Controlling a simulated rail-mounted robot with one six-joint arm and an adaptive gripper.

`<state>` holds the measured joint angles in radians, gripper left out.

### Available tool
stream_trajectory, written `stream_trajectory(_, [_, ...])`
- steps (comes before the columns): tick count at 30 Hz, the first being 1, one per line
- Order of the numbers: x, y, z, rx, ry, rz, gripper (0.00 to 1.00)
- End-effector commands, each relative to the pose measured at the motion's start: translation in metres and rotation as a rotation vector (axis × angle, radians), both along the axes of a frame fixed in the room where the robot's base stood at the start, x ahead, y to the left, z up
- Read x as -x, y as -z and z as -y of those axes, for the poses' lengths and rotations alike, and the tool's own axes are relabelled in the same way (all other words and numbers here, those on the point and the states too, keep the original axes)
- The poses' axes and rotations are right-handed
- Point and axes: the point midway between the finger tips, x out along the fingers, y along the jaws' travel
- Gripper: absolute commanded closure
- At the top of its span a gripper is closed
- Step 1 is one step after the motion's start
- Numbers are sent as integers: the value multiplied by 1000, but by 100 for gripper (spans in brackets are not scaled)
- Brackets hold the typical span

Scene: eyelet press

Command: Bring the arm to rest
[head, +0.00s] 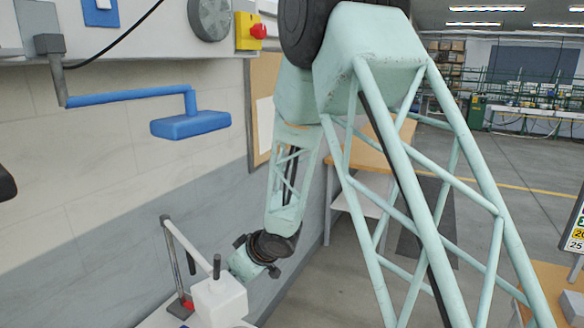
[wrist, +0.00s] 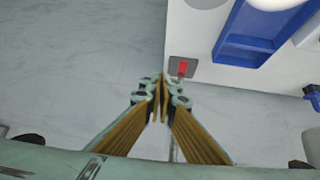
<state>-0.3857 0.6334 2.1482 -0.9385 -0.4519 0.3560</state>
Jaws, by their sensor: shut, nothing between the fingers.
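My gripper (wrist: 160,92) is in the middle of the wrist view, its two fingers closed together with nothing between them. Its tips show beside the edge of the white work surface (wrist: 205,45), near a small red part on a grey plate (wrist: 183,68). Floor shows below and around the fingers. In the head view, my green lattice arm reaches up, over and down toward the lower left. Its wrist end is behind and beside a white block with a black knob (head: 218,302). The fingertips are hidden there.
A blue tray (wrist: 228,50) lies on the white surface. In the head view, a blue padded arm (head: 190,124) juts from the wall side. A grey post with a bar (head: 178,245) stands by the white block. A wooden table (head: 365,155) stands behind my arm.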

Motion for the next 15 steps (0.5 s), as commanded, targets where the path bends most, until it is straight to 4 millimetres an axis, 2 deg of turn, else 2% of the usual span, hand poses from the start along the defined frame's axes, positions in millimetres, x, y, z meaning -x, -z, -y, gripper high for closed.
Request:
stream_trajectory(6, [-11, -33, 39, 38, 77, 28, 100])
stream_trajectory(15, [-16, -76, 97, 93, 190, 53, 100])
